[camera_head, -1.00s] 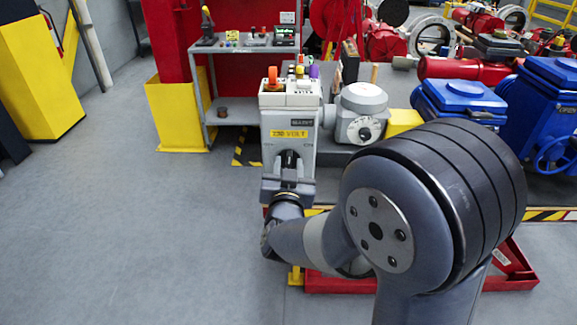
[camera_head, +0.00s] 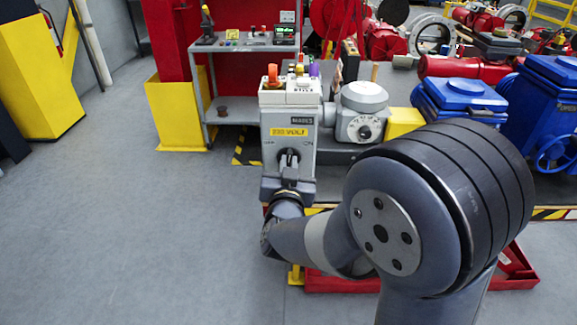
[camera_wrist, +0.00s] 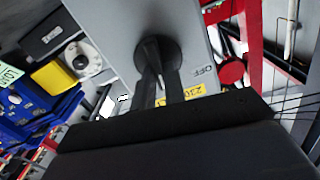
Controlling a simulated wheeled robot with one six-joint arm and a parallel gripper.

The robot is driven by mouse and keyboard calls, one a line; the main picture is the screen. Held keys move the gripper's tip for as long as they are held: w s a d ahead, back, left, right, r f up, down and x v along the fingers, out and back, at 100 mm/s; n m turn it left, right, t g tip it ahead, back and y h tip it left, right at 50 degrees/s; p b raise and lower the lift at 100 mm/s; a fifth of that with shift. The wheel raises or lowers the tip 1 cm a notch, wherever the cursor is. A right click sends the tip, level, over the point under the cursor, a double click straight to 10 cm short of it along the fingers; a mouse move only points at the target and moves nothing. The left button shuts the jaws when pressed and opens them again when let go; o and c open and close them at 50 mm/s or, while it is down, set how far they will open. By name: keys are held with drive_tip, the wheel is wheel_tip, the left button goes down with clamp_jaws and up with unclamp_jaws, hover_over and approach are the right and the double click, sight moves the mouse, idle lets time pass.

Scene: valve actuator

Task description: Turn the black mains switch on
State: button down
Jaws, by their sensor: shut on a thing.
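The black mains switch (camera_head: 289,153) is a rotary knob on the front of a grey box (camera_head: 302,166), below a yellow voltage label (camera_head: 291,133). My gripper (camera_head: 289,165) reaches it from the front and is shut on the knob. In the wrist view, the round black base of the switch (camera_wrist: 153,49) shows, with the dark fingers of my gripper (camera_wrist: 161,85) on both sides of its handle. An OFF mark (camera_wrist: 196,71) is beside it. The handle is partly hidden by the fingers, so its exact angle is hard to tell.
A shelf (camera_head: 238,104) stands behind. The floor at left is clear.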

drive_tip(key=m+b, duration=0.1)
drive_tip(key=b, duration=0.1)
drive_tip(key=m+b, duration=0.2)
drive_tip(key=shift+d+f, duration=0.1)
drive_tip(key=shift+f, duration=0.15)
drive_tip(key=m+b, duration=0.3)
drive_tip(key=shift+d+r+m+b, duration=0.1)
drive_tip(key=shift+m+b, duration=0.3)
drive_tip(key=c, duration=1.5)
unclamp_jaws()
drive_tip(key=shift+o, duration=0.2)
drive_tip(key=shift+s, duration=0.1)
drive_tip(key=s, duration=1)
drive_tip(key=shift+s+p, duration=0.3)
drive_tip(key=shift+p, duration=0.15)
